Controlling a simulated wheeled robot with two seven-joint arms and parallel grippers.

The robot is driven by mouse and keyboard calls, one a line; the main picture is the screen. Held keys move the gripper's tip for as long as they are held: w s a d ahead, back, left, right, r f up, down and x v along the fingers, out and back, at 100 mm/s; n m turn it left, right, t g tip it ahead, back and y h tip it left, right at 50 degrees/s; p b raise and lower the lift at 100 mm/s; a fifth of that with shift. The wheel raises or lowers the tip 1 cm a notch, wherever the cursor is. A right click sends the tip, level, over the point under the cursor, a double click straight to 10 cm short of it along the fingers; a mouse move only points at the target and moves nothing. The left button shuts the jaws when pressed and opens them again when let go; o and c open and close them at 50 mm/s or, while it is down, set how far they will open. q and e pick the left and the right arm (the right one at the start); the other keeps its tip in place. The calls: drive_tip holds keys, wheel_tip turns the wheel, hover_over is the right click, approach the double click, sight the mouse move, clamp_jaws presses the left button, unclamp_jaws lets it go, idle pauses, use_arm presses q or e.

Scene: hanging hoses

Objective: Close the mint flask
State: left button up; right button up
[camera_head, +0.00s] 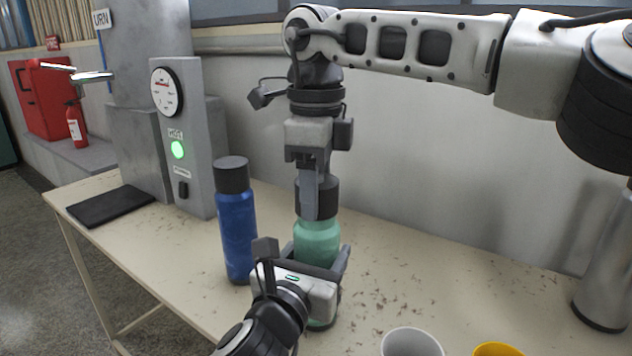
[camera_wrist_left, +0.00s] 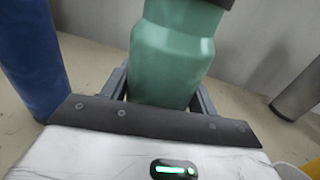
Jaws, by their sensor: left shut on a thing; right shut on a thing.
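The mint flask (camera_head: 317,242) stands upright on the table in the head view. It also fills the middle of the left wrist view (camera_wrist_left: 172,60). A dark cap (camera_head: 317,198) sits at the top of the flask; whether it is fully seated I cannot tell. My left gripper (camera_head: 318,268) is shut around the flask's body from the front. My right gripper (camera_head: 312,190) comes straight down from above and is shut on the dark cap. Its fingers partly hide the cap.
A blue flask (camera_head: 238,225) with a dark lid stands close to the left of the mint flask. A grey urn panel (camera_head: 185,140) with a gauge and green light stands behind it. A dark mat (camera_head: 110,206) lies at left. A white cup (camera_head: 412,343) and a yellow cup (camera_head: 497,350) are at the front.

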drive_tip(key=shift+f, duration=0.5)
idle(0.4)
